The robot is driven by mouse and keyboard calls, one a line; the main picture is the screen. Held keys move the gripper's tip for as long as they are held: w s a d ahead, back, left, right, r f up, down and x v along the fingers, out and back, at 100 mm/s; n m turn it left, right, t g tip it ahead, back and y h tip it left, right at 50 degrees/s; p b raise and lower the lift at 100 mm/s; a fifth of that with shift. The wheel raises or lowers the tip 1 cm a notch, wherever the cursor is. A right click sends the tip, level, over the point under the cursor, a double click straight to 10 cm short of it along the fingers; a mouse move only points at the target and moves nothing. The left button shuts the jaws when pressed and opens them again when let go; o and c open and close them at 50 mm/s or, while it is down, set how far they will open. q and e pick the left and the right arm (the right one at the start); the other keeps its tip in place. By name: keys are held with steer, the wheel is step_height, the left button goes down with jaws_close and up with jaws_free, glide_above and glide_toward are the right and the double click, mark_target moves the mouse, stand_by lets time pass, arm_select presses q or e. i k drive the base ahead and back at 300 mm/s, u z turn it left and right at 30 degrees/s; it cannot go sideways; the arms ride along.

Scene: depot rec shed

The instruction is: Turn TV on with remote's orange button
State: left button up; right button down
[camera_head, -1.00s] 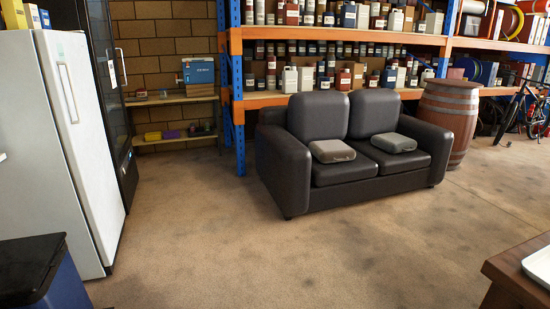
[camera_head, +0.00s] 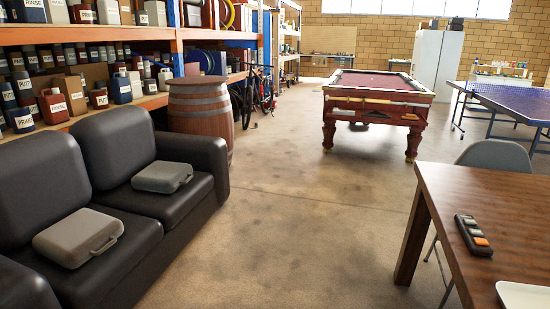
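A dark remote (camera_head: 473,235) with an orange button (camera_head: 480,241) and a pale button or panel near it lies on the brown wooden table (camera_head: 440,200) at the right. The remote is near the table's left side, just beyond a white tray. No TV is in view. Neither of my grippers is in view.
A white tray (camera_head: 524,295) is cut off at the table's near edge. A grey chair (camera_head: 494,155) stands behind the table. A black sofa (camera_head: 75,160) with two grey cases, a barrel (camera_head: 201,112) and shelves line the left. Floor is clear toward the pool table (camera_head: 378,88).

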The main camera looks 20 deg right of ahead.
mark_target(479, 242)
steer(key=z, duration=0.85)
steer(key=i, duration=1.15)
steer(key=z, duration=0.9)
